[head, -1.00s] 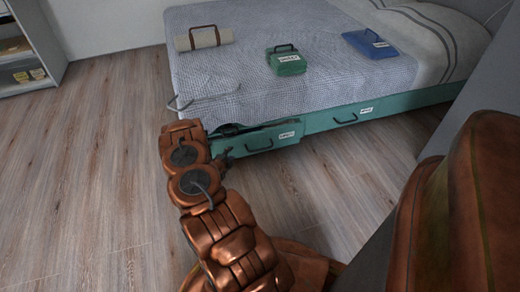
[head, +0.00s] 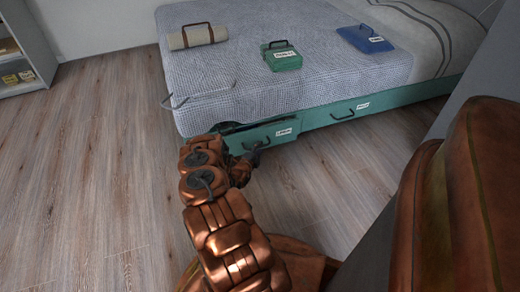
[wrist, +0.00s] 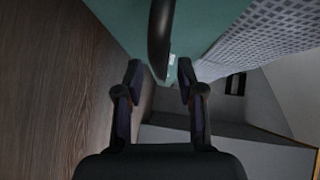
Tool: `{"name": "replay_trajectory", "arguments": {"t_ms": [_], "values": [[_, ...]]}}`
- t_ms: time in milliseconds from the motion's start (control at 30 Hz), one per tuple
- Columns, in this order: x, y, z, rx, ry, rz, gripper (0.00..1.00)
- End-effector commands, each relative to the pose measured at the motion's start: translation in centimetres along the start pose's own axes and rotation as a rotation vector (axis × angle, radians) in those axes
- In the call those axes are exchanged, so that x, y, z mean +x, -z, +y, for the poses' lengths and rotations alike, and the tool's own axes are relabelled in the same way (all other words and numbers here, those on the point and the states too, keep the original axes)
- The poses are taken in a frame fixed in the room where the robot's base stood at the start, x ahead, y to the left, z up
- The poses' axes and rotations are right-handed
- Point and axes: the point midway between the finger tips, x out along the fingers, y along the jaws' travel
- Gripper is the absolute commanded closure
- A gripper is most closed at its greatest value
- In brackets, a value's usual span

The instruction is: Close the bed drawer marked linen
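The green bed drawer nearest the foot of the bed (head: 288,139) stands a little out, with a dark gap above its front. Its white label is too small to read surely. Its dark handle (head: 250,147) also shows in the wrist view as a dark bar (wrist: 160,35). A second green drawer (head: 325,117), further right, looks flush and has its own label and handle. My gripper (wrist: 161,80) is open, its two fingers apart at either side of the handle's line in the wrist view. I cannot tell whether it touches the handle. In the head view my arm partly hides the gripper.
On the bed (head: 225,85) lie a beige roll (head: 198,37), a green case (head: 283,59) and a blue case (head: 364,39). A metal rail (head: 195,97) sticks out at the bed's foot corner. A shelf (head: 22,45) stands far left. The wooden floor (head: 90,150) is clear.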

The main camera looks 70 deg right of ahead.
Motion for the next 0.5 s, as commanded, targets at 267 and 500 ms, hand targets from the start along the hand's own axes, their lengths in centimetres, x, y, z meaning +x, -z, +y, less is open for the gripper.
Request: {"name": "replay_trajectory", "arguments": {"t_ms": [267, 500], "values": [[1.8, 0.0, 0.1, 0.0, -0.001, 0.0, 0.62], [1.8, 0.0, 0.0, -0.001, -0.002, -0.001, 0.62]]}}
